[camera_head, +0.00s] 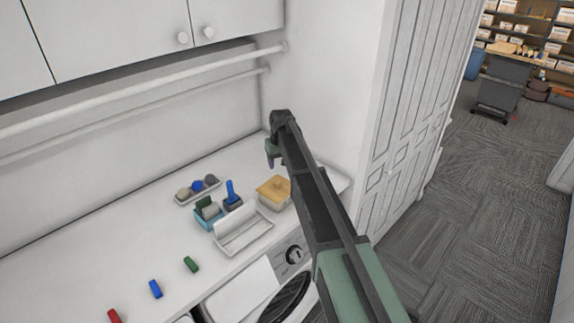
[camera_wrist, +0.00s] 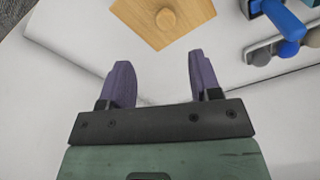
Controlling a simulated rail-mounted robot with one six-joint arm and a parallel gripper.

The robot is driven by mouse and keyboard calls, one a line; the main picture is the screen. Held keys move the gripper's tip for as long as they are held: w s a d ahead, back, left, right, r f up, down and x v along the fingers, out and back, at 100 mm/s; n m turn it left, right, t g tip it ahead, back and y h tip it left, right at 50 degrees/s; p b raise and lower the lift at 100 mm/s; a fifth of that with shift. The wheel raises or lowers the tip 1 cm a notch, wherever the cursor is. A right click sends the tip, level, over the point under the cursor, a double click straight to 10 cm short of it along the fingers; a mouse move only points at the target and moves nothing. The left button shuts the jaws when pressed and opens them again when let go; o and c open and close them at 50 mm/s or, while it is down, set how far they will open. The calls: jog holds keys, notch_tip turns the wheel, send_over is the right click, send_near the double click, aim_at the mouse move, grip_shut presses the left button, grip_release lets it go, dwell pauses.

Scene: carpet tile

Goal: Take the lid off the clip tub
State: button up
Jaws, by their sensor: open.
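The clip tub (camera_head: 274,205) stands on the white counter, partly behind my arm in the head view. Its square wooden lid (camera_head: 270,187) sits on top. In the wrist view the lid (camera_wrist: 150,15) shows at the top edge, with a round wooden knob (camera_wrist: 166,18) in its middle; the view cuts off part of it. My gripper (camera_wrist: 158,72) is open, with two purple fingers apart and nothing between them. The fingertips are apart from the lid, short of its near corner in the wrist view. In the head view my gripper (camera_head: 270,160) hangs above the counter behind the tub.
Left of the tub are a white open tray (camera_head: 245,238), a dark holder with a blue item (camera_head: 231,193), a teal bin (camera_head: 207,220) and a tray of balls (camera_head: 183,200). Green, blue and red blocks lie further left. A wall and tall cabinet (camera_head: 405,110) stand right.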

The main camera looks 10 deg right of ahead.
aim_at(277, 181)
jog(key=f+b, duration=0.4)
jog(key=a+f+b, duration=0.1)
jog(key=f+b, duration=0.1)
jog(key=shift+w, duration=0.15)
jog(key=shift+r, duration=0.2)
jog(key=f+b, duration=0.5)
jog(key=shift+w+f, duration=0.2)
jog(key=shift+w, duration=0.15)
jog(key=shift+r, duration=0.25)
jog(key=c, duration=1)
